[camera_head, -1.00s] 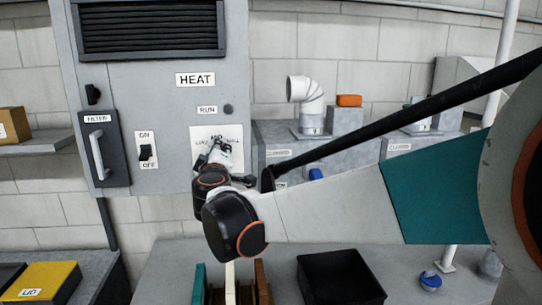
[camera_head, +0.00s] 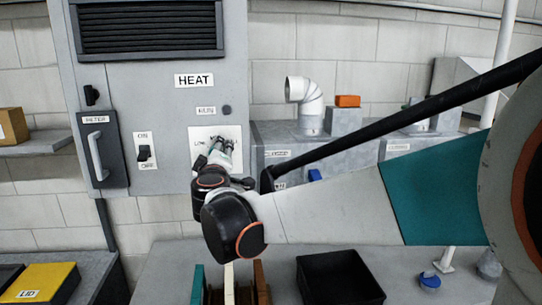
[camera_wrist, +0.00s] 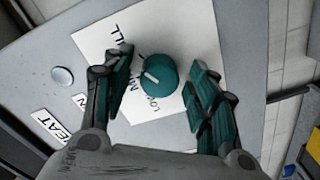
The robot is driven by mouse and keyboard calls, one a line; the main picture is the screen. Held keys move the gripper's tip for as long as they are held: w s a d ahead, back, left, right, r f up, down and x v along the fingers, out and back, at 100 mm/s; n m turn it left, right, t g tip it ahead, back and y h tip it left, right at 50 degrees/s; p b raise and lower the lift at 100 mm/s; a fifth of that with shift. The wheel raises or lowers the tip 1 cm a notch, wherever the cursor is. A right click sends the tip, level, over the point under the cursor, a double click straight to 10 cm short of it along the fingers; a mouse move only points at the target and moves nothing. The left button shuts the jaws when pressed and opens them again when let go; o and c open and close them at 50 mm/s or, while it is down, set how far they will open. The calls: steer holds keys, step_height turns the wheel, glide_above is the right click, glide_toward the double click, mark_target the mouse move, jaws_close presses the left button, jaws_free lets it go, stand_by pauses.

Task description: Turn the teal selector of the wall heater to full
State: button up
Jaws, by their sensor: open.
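The wall heater (camera_head: 155,90) is a grey cabinet marked HEAT, with a white dial plate (camera_head: 203,134) at its lower right. In the wrist view the round teal selector (camera_wrist: 165,73) sits on the plate with a short white pointer line. The line points toward the picture's upper left; which printed mark it meets is unclear. Part of LOW and a word ending in LL show on the plate. My gripper (camera_wrist: 164,66) is open, with a teal-padded finger on each side of the selector, apart from it. In the head view my gripper (camera_head: 222,146) hides the selector.
The heater also bears an ON/OFF switch (camera_head: 145,153), a handled panel (camera_head: 103,150) and a small round button (camera_head: 227,110). Below are a black bin (camera_head: 340,278) and a yellow lid box (camera_head: 45,282). A white elbow pipe (camera_head: 307,105) stands on grey ductwork to the right.

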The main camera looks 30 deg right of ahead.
steer(key=shift+s, duration=0.15)
steer(key=v, duration=1.1)
steer(key=shift+s+a, duration=0.2)
steer(key=shift+s, duration=0.15)
steer(key=s+d+f+m+g+b, duration=0.2)
steer(key=s+d+f+b, duration=0.15)
steer(key=f, duration=0.35)
steer(key=s+d+f+m+g+b, duration=0.1)
steer(key=s+d+f+g+b, duration=0.1)
steer(key=s+f+b, duration=0.3)
steer(key=s+d+f+m+g+b, duration=0.1)
steer(key=d+f+m+b, duration=0.15)
steer(key=f, duration=0.55)
steer(key=s+a+f+m+g+y+b, duration=0.1)
steer(key=s+f+b, duration=0.4)
steer(key=f, duration=0.5)
steer(key=s+a+f+m+g+y+b, duration=0.1)
steer(key=s+a+f+g+y+b, duration=0.2)
steer(key=s+f, duration=0.5)
step_height(320, 180, down, 3)
steer(key=shift+a+f+g+y+b, duration=0.15)
steer(key=shift+a+g+y+b, duration=0.3)
steer(key=shift+b, duration=0.65)
